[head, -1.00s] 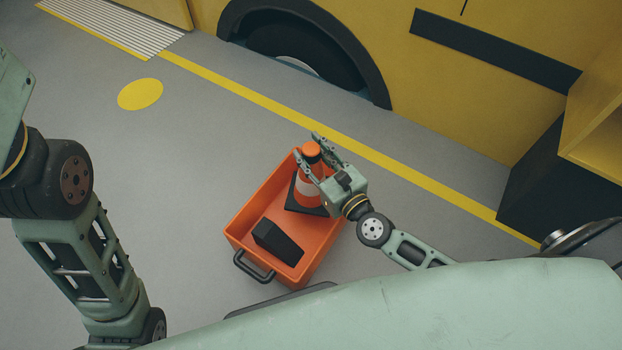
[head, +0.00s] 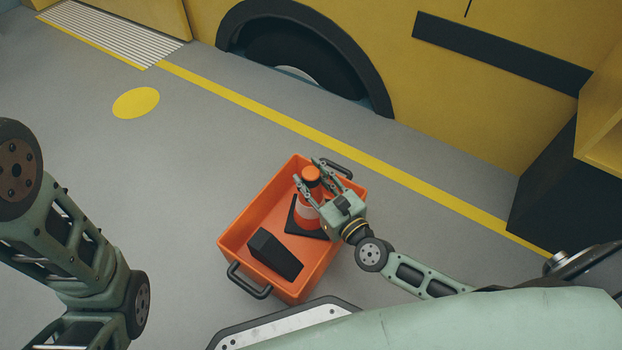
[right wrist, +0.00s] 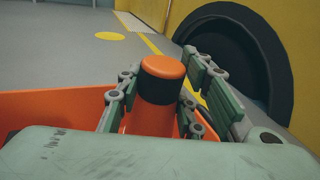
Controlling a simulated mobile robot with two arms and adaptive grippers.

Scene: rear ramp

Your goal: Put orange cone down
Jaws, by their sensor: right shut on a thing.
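In the right wrist view the cone's top (right wrist: 162,70) is between the two fingers (right wrist: 160,90). The left arm shows at the left of the head view, but its gripper is out of view.
A black wedge-shaped block (head: 272,256) lies in the crate's near end. The crate has black handles. A yellow vehicle side (head: 440,100) with a dark wheel arch stands behind a yellow floor line (head: 330,144). A yellow dot (head: 136,102) marks open grey floor at left.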

